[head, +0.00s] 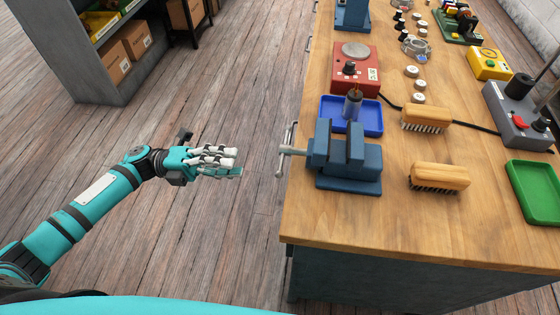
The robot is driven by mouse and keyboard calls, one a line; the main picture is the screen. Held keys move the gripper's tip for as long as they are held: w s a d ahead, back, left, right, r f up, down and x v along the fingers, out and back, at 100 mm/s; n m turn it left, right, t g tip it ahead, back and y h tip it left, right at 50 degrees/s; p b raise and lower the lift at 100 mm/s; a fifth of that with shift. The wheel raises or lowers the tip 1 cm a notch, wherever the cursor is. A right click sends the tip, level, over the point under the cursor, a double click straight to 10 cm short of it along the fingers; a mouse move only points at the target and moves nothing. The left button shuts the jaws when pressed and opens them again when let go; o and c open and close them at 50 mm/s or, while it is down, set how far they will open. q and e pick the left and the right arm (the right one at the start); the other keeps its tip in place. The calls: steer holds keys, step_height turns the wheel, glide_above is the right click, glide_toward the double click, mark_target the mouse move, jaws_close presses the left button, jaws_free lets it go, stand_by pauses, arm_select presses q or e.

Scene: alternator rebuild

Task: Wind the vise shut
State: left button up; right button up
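The blue vise (345,165) stands near the left edge of the wooden bench. Its two upright jaws are apart, with a gap between them that looks empty. Its grey screw and crossbar handle (284,150) stick out to the left, past the bench edge. My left gripper (239,162) is over the floor, left of the handle and apart from it. Its pale fingers point right towards the handle and hold nothing visible. From this angle I cannot tell how far apart the fingers are. My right gripper is not in view.
A blue tray (371,127) with a small dark cylinder lies just behind the vise. Two wooden brushes (427,117) (439,177) lie to its right. A red device (356,75) stands farther back. A green tray (531,190) is at the right.

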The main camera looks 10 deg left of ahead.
mark_target(281, 165)
arm_select(q)
steer(key=d, duration=0.3)
steer(key=d+r+p, duration=0.1)
steer(key=d, duration=0.3)
steer(key=d+r, duration=0.1)
steer(key=d, duration=0.3)
steer(key=shift+p, duration=0.3)
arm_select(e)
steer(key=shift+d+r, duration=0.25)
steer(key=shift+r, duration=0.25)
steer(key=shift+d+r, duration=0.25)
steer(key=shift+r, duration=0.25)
arm_select(q)
jaws_close()
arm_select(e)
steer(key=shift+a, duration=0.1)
